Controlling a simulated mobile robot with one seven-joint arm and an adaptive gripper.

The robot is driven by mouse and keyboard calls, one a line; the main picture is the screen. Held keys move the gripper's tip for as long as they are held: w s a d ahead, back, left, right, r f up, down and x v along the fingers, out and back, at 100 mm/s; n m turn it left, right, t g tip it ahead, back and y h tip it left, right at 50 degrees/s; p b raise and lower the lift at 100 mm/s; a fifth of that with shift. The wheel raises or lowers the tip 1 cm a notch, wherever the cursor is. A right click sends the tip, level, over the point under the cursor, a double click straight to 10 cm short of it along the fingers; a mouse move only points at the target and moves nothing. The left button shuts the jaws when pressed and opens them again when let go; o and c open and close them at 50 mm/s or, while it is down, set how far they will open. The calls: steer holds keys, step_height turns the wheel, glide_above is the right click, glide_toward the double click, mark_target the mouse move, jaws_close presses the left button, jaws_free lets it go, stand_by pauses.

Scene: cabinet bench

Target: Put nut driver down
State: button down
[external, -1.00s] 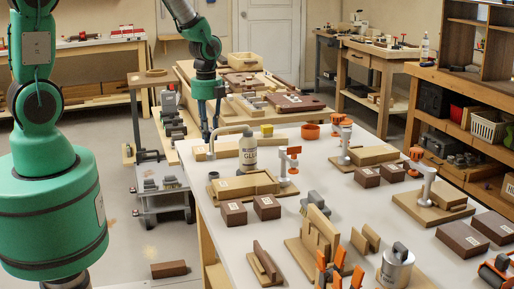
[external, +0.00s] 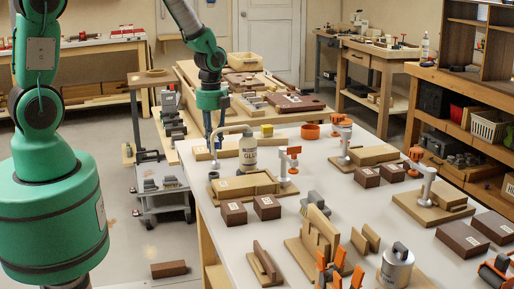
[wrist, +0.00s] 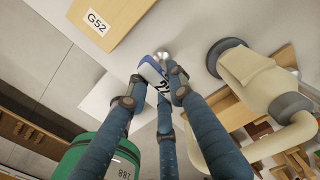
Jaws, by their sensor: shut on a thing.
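In the wrist view, the blue fingers of my gripper (wrist: 154,92) close around the nut driver (wrist: 151,73). A blue and white labelled part and a rounded metal end show beyond the fingertips; the rest is hidden by the fingers.
A wooden board marked G52 (wrist: 105,22) lies nearby. Clamps, brown blocks (external: 233,213) and a metal canister (external: 397,267) crowd the bench.

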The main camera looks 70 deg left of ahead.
steer(key=shift+f, duration=0.15)
steer(key=c, duration=1.5)
jaws_free()
steer(key=shift+c, duration=0.2)
step_height(320, 180, up, 12)
steer(key=p, duration=0.3)
steer(key=shift+r, duration=0.2)
